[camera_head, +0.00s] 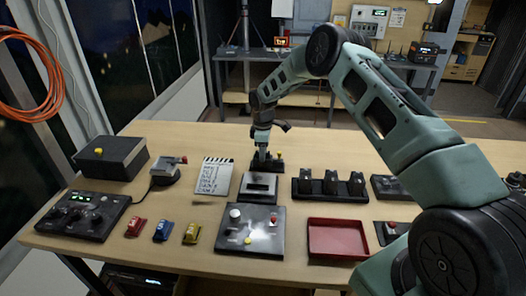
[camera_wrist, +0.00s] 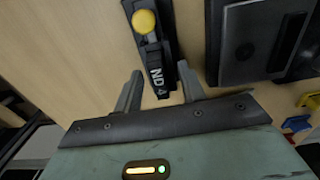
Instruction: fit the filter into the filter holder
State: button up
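A black piece marked "ND 4" (camera_wrist: 158,80) with a yellow knob, apparently the filter, lies ahead of my gripper in the wrist view. Its marked end reaches between my two fingertips (camera_wrist: 160,88), with a gap on both sides. My gripper is open and empty. In the head view my gripper (camera_head: 263,146) points down over the back middle of the table, close to a small black piece with a yellow knob (camera_head: 279,155). A dark box with a pale plate (camera_head: 258,187) stands just in front; I cannot tell whether it is the filter holder.
A black rack (camera_head: 318,194) with several upright pieces stands to the right. A red tray (camera_head: 337,238) and a grey panel with knobs (camera_head: 249,241) lie in front. A clapperboard (camera_head: 214,177) is to the left. The table's back left (camera_head: 190,132) is clear.

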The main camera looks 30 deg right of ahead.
notch_tip(320, 180, up, 17)
jog(key=b, duration=0.4)
jog(key=shift+r+b, duration=0.2)
jog(key=shift+b, duration=0.15)
dwell(0.4)
